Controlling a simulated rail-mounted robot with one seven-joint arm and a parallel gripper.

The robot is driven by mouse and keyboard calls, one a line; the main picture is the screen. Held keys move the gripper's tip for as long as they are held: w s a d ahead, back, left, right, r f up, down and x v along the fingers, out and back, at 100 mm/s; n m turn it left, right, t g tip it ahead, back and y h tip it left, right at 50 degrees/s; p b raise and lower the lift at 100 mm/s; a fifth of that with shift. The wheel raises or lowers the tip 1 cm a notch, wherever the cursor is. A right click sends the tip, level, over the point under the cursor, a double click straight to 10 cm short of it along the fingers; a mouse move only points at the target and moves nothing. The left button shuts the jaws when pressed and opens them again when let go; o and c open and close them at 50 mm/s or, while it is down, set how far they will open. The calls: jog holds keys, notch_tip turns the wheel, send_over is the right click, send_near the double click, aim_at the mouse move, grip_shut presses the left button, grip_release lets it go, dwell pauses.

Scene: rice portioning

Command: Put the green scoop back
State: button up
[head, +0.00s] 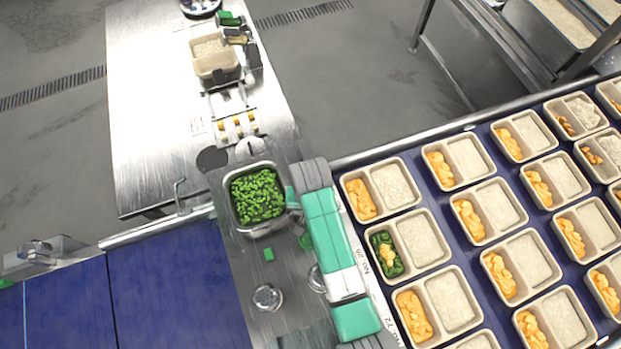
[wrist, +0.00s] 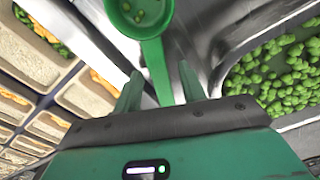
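The green scoop (wrist: 140,14) shows at the top of the wrist view, its bowl holding a few green pieces. Its handle (wrist: 157,72) runs down between the two fingers of my gripper (wrist: 160,88). A gap shows on each side of the handle, so the fingers look open around it. In the head view my gripper (head: 293,198) is at the right edge of the metal pan of green beans (head: 236,222). There the scoop (head: 305,241) is mostly hidden by my arm. I cannot tell what the scoop rests on.
The bean pan also shows in the wrist view (wrist: 222,62). Rows of two-part boxes (head: 412,217) fill the blue belt at right; one has greens (head: 377,240). A small green block (head: 268,255) and a round metal piece (head: 267,297) are on the counter.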

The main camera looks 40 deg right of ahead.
notch_tip(320, 180, up, 12)
jog(key=shift+r, duration=0.2)
dwell(0.4)
jog(key=shift+a, duration=0.1)
